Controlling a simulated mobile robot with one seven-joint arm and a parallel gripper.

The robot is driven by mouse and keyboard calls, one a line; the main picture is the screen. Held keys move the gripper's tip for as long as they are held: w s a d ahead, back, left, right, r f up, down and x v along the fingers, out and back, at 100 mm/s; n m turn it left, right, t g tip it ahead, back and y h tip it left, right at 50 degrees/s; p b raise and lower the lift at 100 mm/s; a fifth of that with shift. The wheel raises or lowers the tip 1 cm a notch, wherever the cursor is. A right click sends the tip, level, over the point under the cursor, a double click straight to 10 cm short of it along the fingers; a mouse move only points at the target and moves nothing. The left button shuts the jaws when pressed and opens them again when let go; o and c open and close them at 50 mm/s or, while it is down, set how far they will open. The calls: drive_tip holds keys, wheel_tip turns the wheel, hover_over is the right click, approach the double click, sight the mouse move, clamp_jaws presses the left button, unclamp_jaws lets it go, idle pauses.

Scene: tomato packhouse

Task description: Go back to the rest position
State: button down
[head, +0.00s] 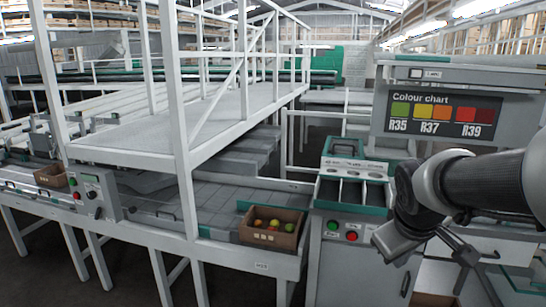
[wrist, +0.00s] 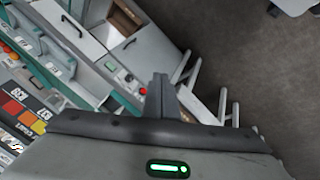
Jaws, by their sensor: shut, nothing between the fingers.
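My arm (head: 455,190) reaches in from the right edge of the head view, bent down in front of the sorting bench. In the wrist view my gripper (wrist: 161,95) has its fingers together with nothing held between them. The fingers are over the bench front and floor and touch nothing that I can make out. In the head view the fingertips are hard to tell from the dark parts below the arm.
A sorting station (head: 352,190) with compartments and buttons stands left of my arm. A brown crate (head: 270,238) of tomatoes sits on the conveyor bench. A colour chart board (head: 440,115) rises behind my arm. Grey floor (wrist: 265,60) is open at right in the wrist view.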

drive_tip(key=s+a+r+m+y, duration=0.2)
drive_tip(key=s+a+m+y, duration=0.15)
drive_tip(key=s+a, duration=0.9)
wheel_tip(320, 180, up, 20)
drive_tip(key=s+d+p, duration=0.1)
drive_tip(key=p, duration=1.8)
drive_tip(key=shift+s+f+h, duration=0.2)
drive_tip(key=shift+s+h, duration=0.15)
drive_tip(key=shift+h, duration=0.1)
drive_tip(key=shift+m, duration=0.25)
